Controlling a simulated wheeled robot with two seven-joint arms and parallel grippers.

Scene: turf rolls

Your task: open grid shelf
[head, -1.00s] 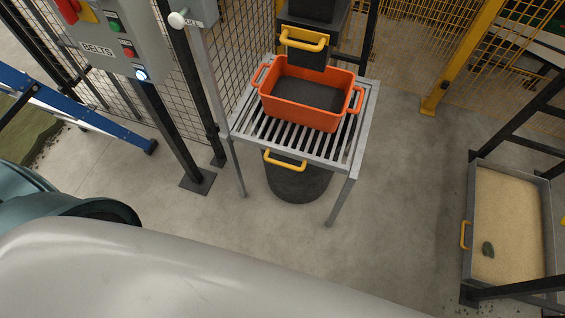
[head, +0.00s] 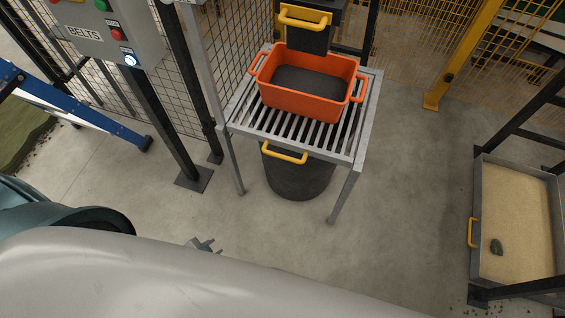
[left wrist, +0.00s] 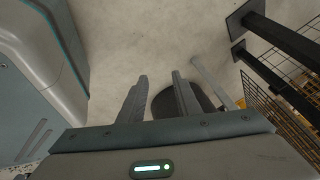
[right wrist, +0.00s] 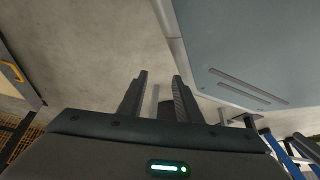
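The grid shelf is a grey metal stand with a slatted top (head: 238,117), upright by the mesh fence. A yellow handle (head: 284,153) shows just below its front edge. An orange bin (head: 300,104) with dark contents sits on the slats. My left gripper (head: 208,243) is low in front of the stand, apart from it, empty and open. In the left wrist view its fingers (left wrist: 160,76) stand apart, with a dark round drum beyond them. My right gripper (right wrist: 160,75) is open and empty in its wrist view, and hidden in the head view.
A black drum (head: 295,182) stands under the shelf. A dark post with a foot plate (head: 194,177) and a button panel are left of it. A blue ladder (head: 75,110) is further left. A sand tray (head: 515,215) lies at the right. Floor between is clear.

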